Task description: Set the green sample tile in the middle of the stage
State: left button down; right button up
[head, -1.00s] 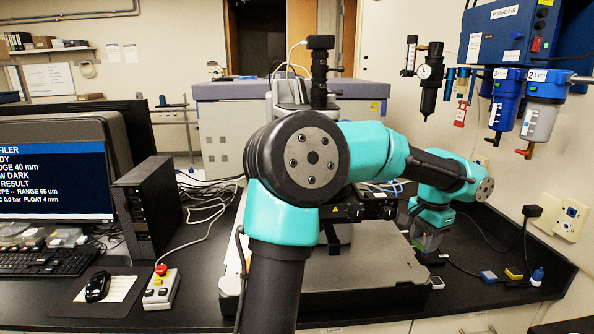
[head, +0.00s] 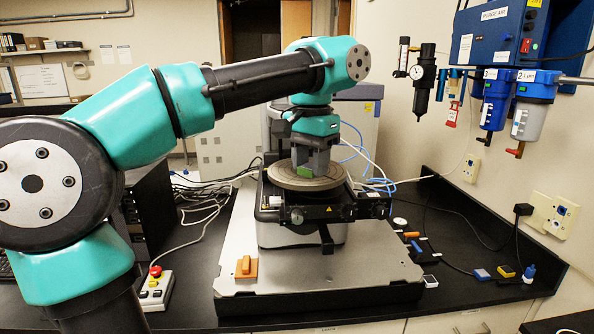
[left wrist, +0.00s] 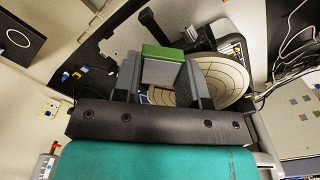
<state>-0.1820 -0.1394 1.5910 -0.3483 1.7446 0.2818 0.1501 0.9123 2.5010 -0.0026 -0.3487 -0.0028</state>
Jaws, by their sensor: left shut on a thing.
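The green sample tile (left wrist: 163,52) is between the two fingers of my left gripper (left wrist: 162,75), which is shut on it. I cannot tell whether the tile touches the stage. My right gripper is not in view.
The stage stands on the profiler's grey base plate (head: 375,262). An orange block (head: 246,267) sits at the plate's front left. A control box with a red button (head: 155,271) lies left of it. Several small coloured pieces and cables lie on the black bench at right.

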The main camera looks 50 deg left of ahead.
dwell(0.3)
pick_arm(q)
jog(key=w+a, duration=0.3)
jog(key=a, duration=0.1)
jog(key=w+a+f, duration=0.1)
jog(key=w+a, duration=0.6)
jog(key=a, duration=0.1)
jog(key=shift+w+f, duration=0.25)
jog(key=shift+f, duration=1.75)
jog(key=shift+f, duration=0.1)
jog(key=c, duration=0.7)
grip_release()
